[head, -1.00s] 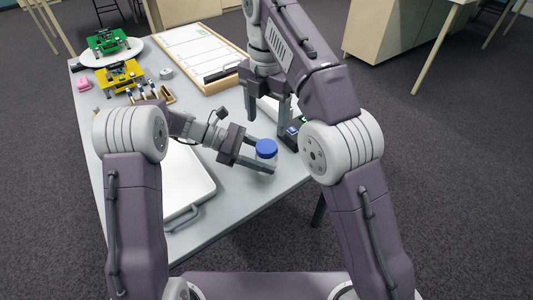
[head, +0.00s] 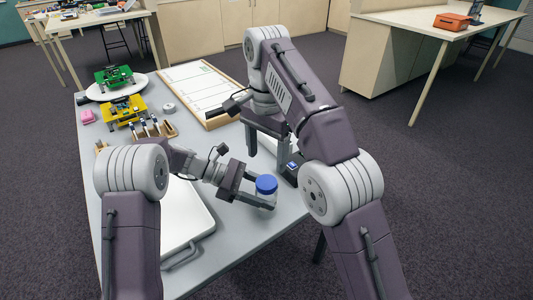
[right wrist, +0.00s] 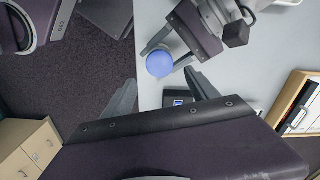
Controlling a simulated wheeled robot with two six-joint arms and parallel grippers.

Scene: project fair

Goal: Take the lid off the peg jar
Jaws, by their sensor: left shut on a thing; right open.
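The peg jar is a small clear jar (head: 262,201) with a blue lid (head: 266,184) on top, near the table's right edge. My left gripper (head: 255,202) is shut on the jar's body from the side, below the lid. In the right wrist view the lid (right wrist: 160,64) shows from above, between the left gripper's fingers (right wrist: 168,58), and hides the jar's body. My right gripper (head: 268,148) is open and empty, above and beyond the jar. In the right wrist view its fingers (right wrist: 160,92) are spread apart, with the lid off beyond their tips.
A dark box with a blue-marked top (head: 292,166) stands just right of the jar. A white tray (head: 188,212) lies to the left. A framed board (head: 195,85), a peg rack (head: 158,130), and yellow (head: 123,110) and green (head: 114,75) models stand farther back.

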